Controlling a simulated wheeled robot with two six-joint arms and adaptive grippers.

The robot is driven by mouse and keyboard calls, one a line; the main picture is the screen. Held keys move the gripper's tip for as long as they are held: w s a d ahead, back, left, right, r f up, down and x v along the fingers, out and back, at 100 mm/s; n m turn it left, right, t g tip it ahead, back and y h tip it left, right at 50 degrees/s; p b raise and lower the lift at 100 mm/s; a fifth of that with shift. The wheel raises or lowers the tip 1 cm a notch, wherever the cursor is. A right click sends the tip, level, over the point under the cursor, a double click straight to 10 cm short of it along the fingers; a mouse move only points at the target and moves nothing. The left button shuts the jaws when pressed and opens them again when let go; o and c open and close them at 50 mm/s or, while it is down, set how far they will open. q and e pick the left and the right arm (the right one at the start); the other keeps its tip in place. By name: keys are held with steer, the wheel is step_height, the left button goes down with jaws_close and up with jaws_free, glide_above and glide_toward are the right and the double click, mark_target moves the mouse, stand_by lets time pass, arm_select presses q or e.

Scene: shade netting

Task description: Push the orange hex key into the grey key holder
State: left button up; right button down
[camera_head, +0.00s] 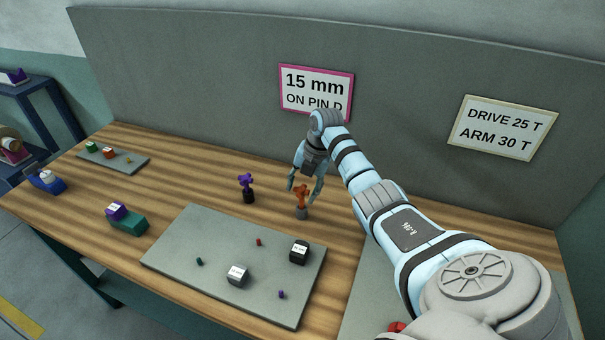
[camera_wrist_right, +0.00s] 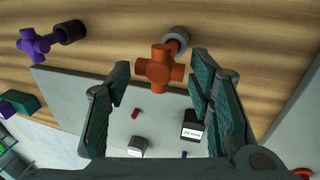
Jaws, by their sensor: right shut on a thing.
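The orange hex key (camera_head: 301,193) has a cross-shaped handle and stands upright at the grey key holder (camera_head: 302,213), a small cylinder on the wooden bench. In the right wrist view the orange handle (camera_wrist_right: 160,68) lies between my right fingers, with the grey holder (camera_wrist_right: 176,39) just beyond it. How deep its shaft sits in the holder I cannot tell. My right gripper (camera_head: 304,190) reaches down from above and is shut on the orange hex key. My left gripper is not in view.
A purple key (camera_head: 246,181) stands in a dark holder (camera_head: 249,197) to the left. A grey mat (camera_head: 205,235) in front carries labelled blocks and small pegs. A teal block (camera_head: 127,224) is further left. A grey panel (camera_head: 200,80) with signs rises behind the bench.

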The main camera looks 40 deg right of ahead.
steer(key=shift+b+x, duration=0.4)
steer(key=shift+x, duration=0.45)
steer(key=shift+s+d, duration=0.1)
steer(key=shift+s, duration=0.1)
steer(key=c, duration=0.7)
jaws_free()
steer(key=v, duration=1.2)
steer(key=shift+f, duration=0.1)
